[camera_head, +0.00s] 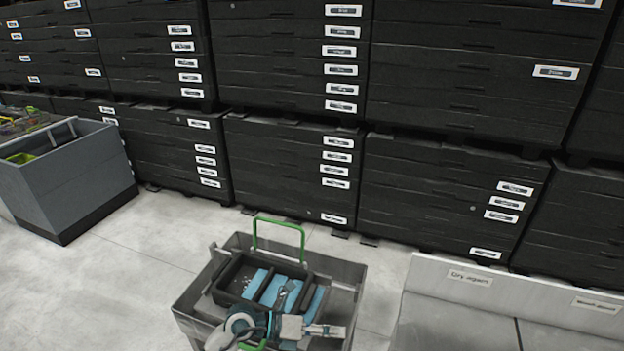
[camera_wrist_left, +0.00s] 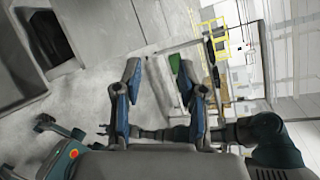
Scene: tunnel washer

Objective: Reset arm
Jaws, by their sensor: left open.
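My left gripper (camera_head: 338,331) is at the bottom centre of the head view, low over the near side of a grey open bin, with its fingers pointing right. In the left wrist view my left gripper (camera_wrist_left: 157,64) shows its two fingers spread apart with nothing between them. Bare floor and a thin rail show past the fingertips. Behind the fingers a dark jointed arm (camera_wrist_left: 265,135), which looks like my other arm, runs across the wrist view. Its far end is small and partly hidden, so the state of its gripper is unclear.
The grey bin (camera_head: 350,275) with a green handle (camera_head: 278,222) holds a black tray (camera_head: 232,276) with blue parts. A larger grey bin (camera_head: 70,180) stands at left. Labelled dark stacked crates (camera_head: 270,170) line the back. A metal bench (camera_head: 450,320) is at right.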

